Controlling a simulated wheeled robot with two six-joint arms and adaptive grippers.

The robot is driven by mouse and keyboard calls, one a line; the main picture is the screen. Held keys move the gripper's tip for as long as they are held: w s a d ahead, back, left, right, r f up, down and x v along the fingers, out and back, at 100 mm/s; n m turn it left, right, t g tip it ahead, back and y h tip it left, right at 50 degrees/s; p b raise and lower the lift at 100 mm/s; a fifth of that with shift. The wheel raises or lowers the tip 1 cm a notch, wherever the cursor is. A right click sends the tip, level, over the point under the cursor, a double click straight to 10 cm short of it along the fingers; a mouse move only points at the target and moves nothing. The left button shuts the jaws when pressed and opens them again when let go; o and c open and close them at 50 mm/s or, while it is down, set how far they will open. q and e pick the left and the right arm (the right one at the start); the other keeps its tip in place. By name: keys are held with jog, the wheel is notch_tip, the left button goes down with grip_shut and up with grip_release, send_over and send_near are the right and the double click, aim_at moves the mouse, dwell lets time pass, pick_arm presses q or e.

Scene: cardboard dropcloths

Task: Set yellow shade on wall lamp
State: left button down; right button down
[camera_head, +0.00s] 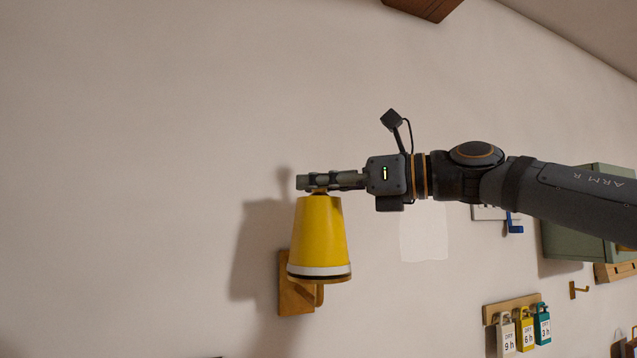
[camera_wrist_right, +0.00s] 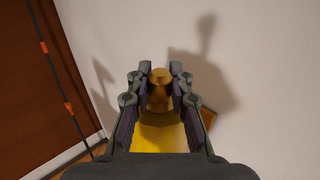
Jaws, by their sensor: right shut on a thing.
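The yellow shade (camera_head: 320,235) is a cone with a white and dark band at its wide lower rim. It hangs upright in front of the wall lamp (camera_head: 297,298), whose wooden plate and arm show below and behind it. The shade's rim overlaps the lamp arm in the picture; I cannot tell whether it rests on it. My right gripper (camera_head: 316,183) is shut on the knob at the shade's top. In the right wrist view the gripper (camera_wrist_right: 160,92) closes around the wooden knob, with the yellow shade (camera_wrist_right: 158,138) below it. My left gripper is not in view.
To the right, a wooden rack (camera_head: 510,308) holds padlock-like tags. A green cabinet (camera_head: 590,235) and a small wooden hook (camera_head: 579,289) are on the wall further right. A pale patch (camera_head: 423,238) marks the wall. The wall left of the lamp is clear.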

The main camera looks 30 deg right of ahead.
jog(key=shift+f, duration=0.2)
jog(key=c, duration=1.1)
grip_release()
jog(key=o, duration=0.4)
jog(key=shift+o, duration=0.2)
